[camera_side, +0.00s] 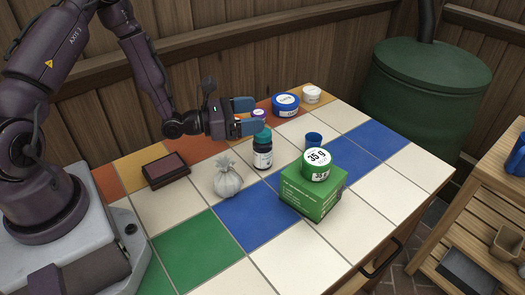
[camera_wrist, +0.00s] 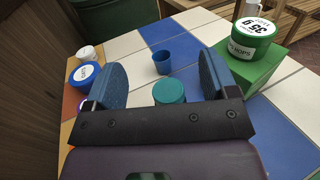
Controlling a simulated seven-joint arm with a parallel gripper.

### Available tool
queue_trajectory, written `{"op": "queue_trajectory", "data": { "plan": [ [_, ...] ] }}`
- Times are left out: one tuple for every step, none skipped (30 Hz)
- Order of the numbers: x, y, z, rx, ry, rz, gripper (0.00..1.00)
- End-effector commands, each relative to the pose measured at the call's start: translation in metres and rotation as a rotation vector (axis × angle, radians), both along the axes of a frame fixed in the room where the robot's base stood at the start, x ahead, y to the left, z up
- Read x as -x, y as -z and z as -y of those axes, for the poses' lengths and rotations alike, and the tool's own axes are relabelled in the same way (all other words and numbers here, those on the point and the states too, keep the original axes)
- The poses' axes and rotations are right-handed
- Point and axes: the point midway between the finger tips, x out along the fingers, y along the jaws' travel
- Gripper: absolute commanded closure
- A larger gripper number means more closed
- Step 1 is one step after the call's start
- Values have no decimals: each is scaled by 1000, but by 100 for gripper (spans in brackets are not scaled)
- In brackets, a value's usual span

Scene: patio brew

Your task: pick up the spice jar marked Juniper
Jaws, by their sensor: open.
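No label reading Juniper is legible in either view. A dark jar with a teal lid (camera_side: 263,150) stands upright on the tiled table, its label too small to read. In the wrist view its teal lid (camera_wrist: 169,92) shows between my fingers, with its body mostly hidden. My gripper (camera_side: 248,115) is open and empty, level, with its fingers close to the lid. In the wrist view my gripper (camera_wrist: 150,74) has its two blue fingers wide apart. A small purple-lidded jar (camera_side: 258,113) shows beyond the fingers, partly hidden, and lies outside the left finger in the wrist view.
A blue jar (camera_side: 286,106) and a white jar (camera_side: 311,95) stand at the back. A blue cup (camera_side: 313,140) stands near a green box (camera_side: 310,200) bearing a green tin (camera_side: 320,164).

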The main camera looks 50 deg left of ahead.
Motion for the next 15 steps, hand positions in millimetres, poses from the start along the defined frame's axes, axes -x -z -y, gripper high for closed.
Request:
{"op": "queue_trajectory", "data": {
  "plan": [
    [0,4,0,-1,-3,5,21],
    [0,7,0,-2,-2,5,21],
    [0,11,0,-3,-1,6,21],
    [0,14,0,-2,-1,5,21],
    [0,17,0,-3,-1,4,21],
    [0,21,0,-3,-1,6,21],
    [0,24,0,-3,0,5,21],
    [0,26,0,-3,0,5,21],
    [0,31,0,-4,1,4,21],
    [0,36,1,-3,1,3,21],
    [0,41,1,-3,1,3,21],
    [1,48,1,-2,2,2,21],
    [0,54,1,-3,2,3,21],
    [0,60,1,-3,2,3,21],
    [1,67,1,-3,2,2,21]
  ]
}}
